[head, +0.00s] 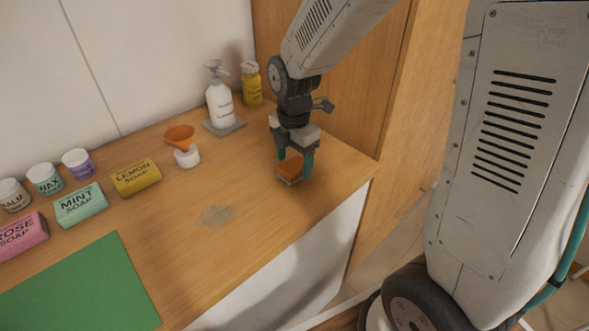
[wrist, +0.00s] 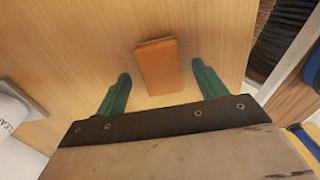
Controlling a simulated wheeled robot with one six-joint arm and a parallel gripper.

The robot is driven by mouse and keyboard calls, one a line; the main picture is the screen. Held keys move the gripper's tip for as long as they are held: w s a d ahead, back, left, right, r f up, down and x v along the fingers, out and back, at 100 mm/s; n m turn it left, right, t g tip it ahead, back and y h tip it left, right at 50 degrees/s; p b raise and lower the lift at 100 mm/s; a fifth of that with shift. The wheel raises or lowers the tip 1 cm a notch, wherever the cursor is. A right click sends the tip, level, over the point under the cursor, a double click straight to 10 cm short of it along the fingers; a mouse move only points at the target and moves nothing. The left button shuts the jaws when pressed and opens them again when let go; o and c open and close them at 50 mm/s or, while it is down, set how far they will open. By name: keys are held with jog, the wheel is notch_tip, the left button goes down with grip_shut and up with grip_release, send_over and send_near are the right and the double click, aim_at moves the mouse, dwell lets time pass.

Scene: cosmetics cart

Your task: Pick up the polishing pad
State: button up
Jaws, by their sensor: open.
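The polishing pad (head: 289,173) is a small block with an orange-brown top and a pale lower layer. It lies on the wooden counter near the right front edge. In the wrist view the pad (wrist: 158,66) sits between and slightly beyond the two green fingertips. My gripper (head: 296,158) points down just above and around the pad. In the wrist view my gripper (wrist: 160,78) is open, with a gap between each finger and the pad. Part of the pad's top is hidden by a finger in the head view.
A soap bottle (head: 220,103) on a grey tray and a yellow bottle (head: 251,84) stand behind. An orange funnel (head: 181,135) sits on a white jar. Soaps, including lemon soap (head: 136,177), and a green mat (head: 82,290) lie left. A grey smudge (head: 217,215) marks the counter. A wooden panel (head: 345,85) rises right.

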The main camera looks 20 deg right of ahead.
jog(key=shift+f, duration=0.85)
jog(key=c, duration=1.1)
jog(key=shift+r, duration=0.15)
jog(key=shift+r, duration=0.6)
notch_tip(320, 180, up, 2)
jog(key=shift+r, duration=0.15)
jog(key=s+a, duration=0.2)
jog(key=s, duration=0.2)
jog(key=s+a+r, duration=0.1)
jog(key=s+a, duration=0.2)
jog(key=s, duration=0.2)
jog(key=s+a, duration=0.2)
jog(key=s, duration=0.3)
jog(key=shift+s+a+r, duration=0.15)
jog(key=shift+a, duration=0.1)
